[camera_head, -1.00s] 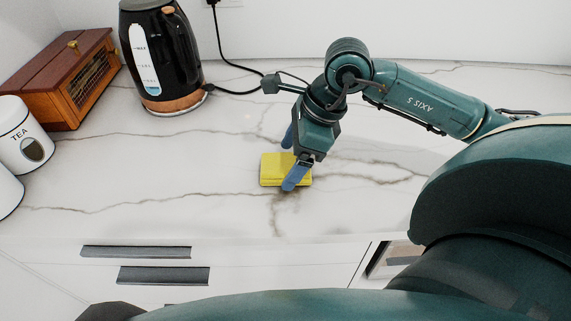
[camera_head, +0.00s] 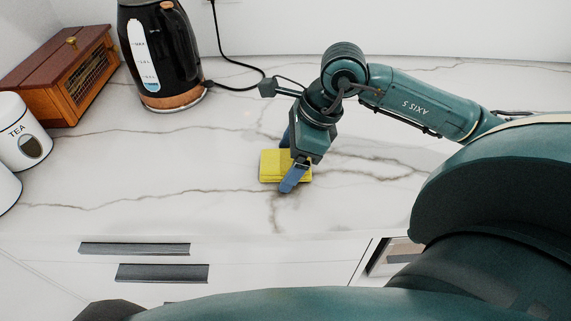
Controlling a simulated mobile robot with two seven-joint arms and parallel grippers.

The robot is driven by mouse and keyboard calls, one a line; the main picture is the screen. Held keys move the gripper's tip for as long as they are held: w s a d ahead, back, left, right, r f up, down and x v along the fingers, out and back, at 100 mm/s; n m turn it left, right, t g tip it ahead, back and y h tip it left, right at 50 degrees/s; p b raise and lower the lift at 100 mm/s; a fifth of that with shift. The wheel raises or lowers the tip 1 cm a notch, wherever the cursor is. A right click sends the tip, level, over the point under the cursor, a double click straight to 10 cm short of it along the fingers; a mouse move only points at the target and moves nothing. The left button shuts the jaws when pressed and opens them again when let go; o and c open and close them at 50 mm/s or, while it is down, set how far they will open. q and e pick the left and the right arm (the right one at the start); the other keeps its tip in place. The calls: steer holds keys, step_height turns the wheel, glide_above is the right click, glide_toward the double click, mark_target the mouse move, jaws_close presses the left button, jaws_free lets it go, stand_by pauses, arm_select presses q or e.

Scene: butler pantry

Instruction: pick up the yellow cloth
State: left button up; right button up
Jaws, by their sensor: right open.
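The yellow cloth (camera_head: 272,167) lies folded flat on the white marble counter, in the middle of the head view. My right gripper (camera_head: 288,163) is over the cloth, with its blue fingers spread apart. One finger is at the cloth's near edge and the other at its far edge. The gripper body hides part of the cloth's right side. I cannot tell whether the fingers touch the cloth. My left gripper is not in view.
A black kettle (camera_head: 162,50) with a cord stands at the back left. A wooden bread box (camera_head: 50,75) and a white TEA canister (camera_head: 22,135) are at the far left. The counter (camera_head: 150,170) around the cloth is clear. Drawers with dark handles (camera_head: 135,249) are below the front edge.

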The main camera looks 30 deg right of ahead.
stand_by(0.4)
steer(key=c, duration=1.1)
